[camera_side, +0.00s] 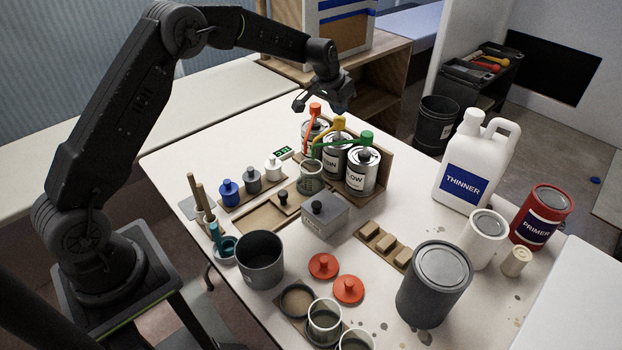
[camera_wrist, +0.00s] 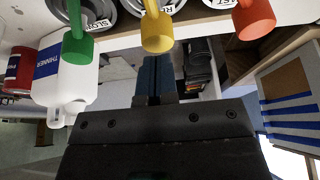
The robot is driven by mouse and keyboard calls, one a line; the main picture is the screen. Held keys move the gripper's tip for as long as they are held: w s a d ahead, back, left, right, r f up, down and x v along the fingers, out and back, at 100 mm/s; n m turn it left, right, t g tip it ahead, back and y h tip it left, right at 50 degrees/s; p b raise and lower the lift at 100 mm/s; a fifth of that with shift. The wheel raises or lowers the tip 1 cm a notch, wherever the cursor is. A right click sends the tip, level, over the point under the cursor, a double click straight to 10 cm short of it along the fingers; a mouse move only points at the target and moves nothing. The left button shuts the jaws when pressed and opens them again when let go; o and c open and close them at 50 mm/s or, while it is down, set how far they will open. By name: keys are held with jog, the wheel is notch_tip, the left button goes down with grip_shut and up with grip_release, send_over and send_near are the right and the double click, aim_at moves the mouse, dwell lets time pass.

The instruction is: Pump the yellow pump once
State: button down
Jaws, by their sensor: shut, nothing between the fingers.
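The yellow pump (camera_side: 338,123) stands on the middle can of a row of three, and its head shows upright in the side view. In the wrist view the yellow pump head (camera_wrist: 157,33) is at top centre, ahead of my fingers. My gripper (camera_side: 340,106) is shut and empty, with its blue fingertips close above or behind the yellow head; the exact gap cannot be told. The shut fingers also show in the wrist view (camera_wrist: 154,78). A small cup (camera_side: 311,178) stands in front of the cans, near the pump spouts.
The red pump (camera_side: 315,108) and green pump (camera_side: 366,138) stand close on either side. A wooden rack backs the cans. Small jars, a grey box (camera_side: 325,214), a dark pot (camera_side: 261,262) and a thinner jug (camera_side: 470,165) crowd the table. The space above is open.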

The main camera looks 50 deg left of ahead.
aim_at(338, 118)
jog(key=shift+f, duration=1.85)
jog(key=shift+r, duration=2.2)
jog(key=shift+r, duration=0.1)
jog(key=shift+r, duration=1.4)
